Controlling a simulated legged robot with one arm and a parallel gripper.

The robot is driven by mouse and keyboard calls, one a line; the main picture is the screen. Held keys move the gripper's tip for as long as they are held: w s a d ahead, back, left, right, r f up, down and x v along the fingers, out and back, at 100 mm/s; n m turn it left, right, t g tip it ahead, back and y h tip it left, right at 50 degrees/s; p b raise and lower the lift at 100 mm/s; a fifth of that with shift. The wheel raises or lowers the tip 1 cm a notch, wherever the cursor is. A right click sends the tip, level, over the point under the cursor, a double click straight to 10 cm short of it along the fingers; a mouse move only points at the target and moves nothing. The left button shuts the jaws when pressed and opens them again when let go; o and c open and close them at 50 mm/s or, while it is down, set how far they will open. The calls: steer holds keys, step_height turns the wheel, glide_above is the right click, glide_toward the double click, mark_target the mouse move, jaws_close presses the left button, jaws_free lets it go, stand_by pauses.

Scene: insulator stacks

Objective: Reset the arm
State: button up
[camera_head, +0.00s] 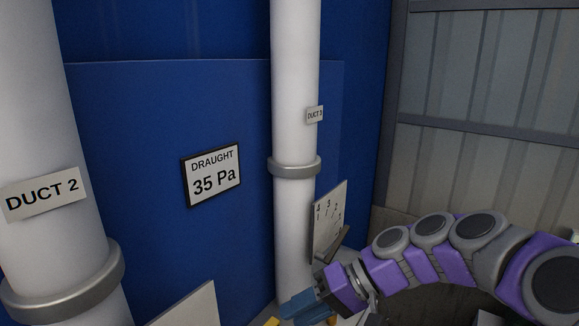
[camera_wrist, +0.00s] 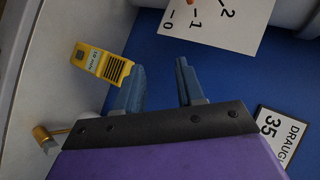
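My purple arm reaches in from the right edge of the head view and curves down to the bottom. My gripper (camera_head: 300,307) is low in front of the duct with the collar. In the wrist view my gripper (camera_wrist: 160,72) has its two blue-grey fingers apart, with only blue panel visible between them. It is open and empty. A yellow device (camera_wrist: 103,63) with a black grille lies or is mounted just left of the left finger; I cannot tell whether they touch.
The white DUCT 2 pipe (camera_head: 35,130) stands at left, another white duct (camera_head: 295,90) at centre. A numbered scale plate (camera_head: 328,222) is beside my gripper. A draught sign (camera_head: 212,175) reads 35 Pa. A brass fitting (camera_wrist: 42,133) shows at left in the wrist view.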

steer(key=s+d+f+g+h, duration=0.1)
steer(key=s+f+h, duration=0.2)
steer(key=s, duration=0.4)
steer(key=s+d+f+h, duration=0.1)
steer(key=s+f+h, duration=0.25)
steer(key=s, duration=0.35)
steer(key=s+d+f+m+h, duration=0.3)
steer(key=s+d+f+h, duration=0.1)
steer(key=s+d, duration=0.6)
steer(key=shift+s+f+h, duration=0.2)
steer(key=shift+f+h, duration=0.15)
steer(key=shift+f, duration=0.45)
steer(key=shift+a, duration=0.1)
